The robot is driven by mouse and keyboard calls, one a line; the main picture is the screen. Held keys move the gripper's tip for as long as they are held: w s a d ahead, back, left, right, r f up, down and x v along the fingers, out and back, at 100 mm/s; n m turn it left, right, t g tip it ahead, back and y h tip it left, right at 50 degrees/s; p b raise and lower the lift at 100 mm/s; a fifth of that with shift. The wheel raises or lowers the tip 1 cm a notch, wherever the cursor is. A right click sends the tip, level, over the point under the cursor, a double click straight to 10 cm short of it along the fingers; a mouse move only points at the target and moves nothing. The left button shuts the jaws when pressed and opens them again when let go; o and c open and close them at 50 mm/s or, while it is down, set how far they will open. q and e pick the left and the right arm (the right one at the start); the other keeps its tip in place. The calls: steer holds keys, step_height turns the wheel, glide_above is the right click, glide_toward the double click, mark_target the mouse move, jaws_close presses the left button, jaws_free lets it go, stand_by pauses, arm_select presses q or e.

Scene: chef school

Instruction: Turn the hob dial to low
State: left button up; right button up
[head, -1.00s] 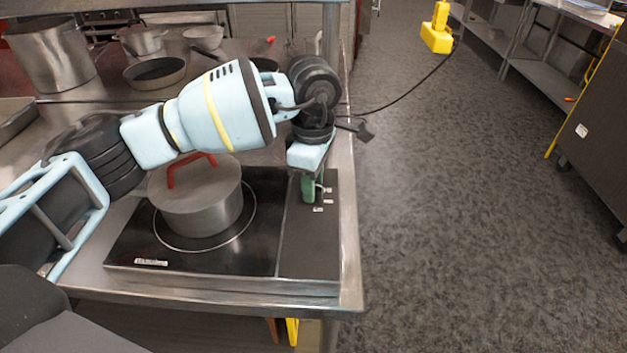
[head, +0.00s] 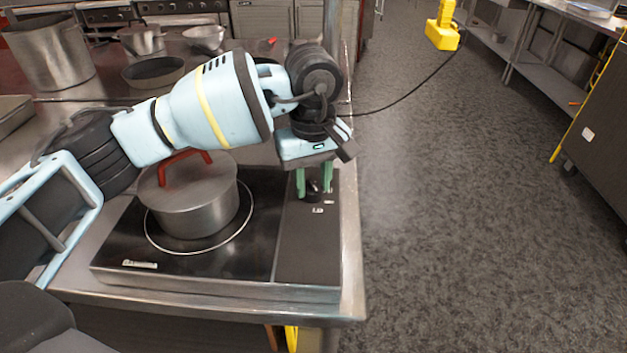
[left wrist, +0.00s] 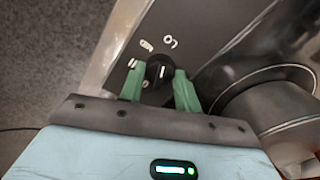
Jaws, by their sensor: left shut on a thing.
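The hob (head: 235,265) is a flat black unit on the steel counter, with a dark control strip along its right side. The black hob dial (head: 313,190) stands on that strip near small pale labels. My right gripper is not in view.
A lidded steel pot (head: 195,205) with a red handle stands on the hob's ring, below my left arm. A pan (head: 154,73) and a tall pot (head: 52,55) stand farther back. The counter's right edge is close to the dial; open floor lies beyond.

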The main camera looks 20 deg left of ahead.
mark_target(313, 185)
arm_select(q)
steer(key=shift+m, duration=0.6)
steer(key=o, duration=1)
steer(key=shift+r, duration=0.1)
step_height(313, 185, up, 8)
steer(key=shift+f+b, duration=0.15)
steer(key=shift+b, duration=0.15)
steer(key=shift+s+f, duration=0.1)
steer(key=shift+f, duration=0.05)
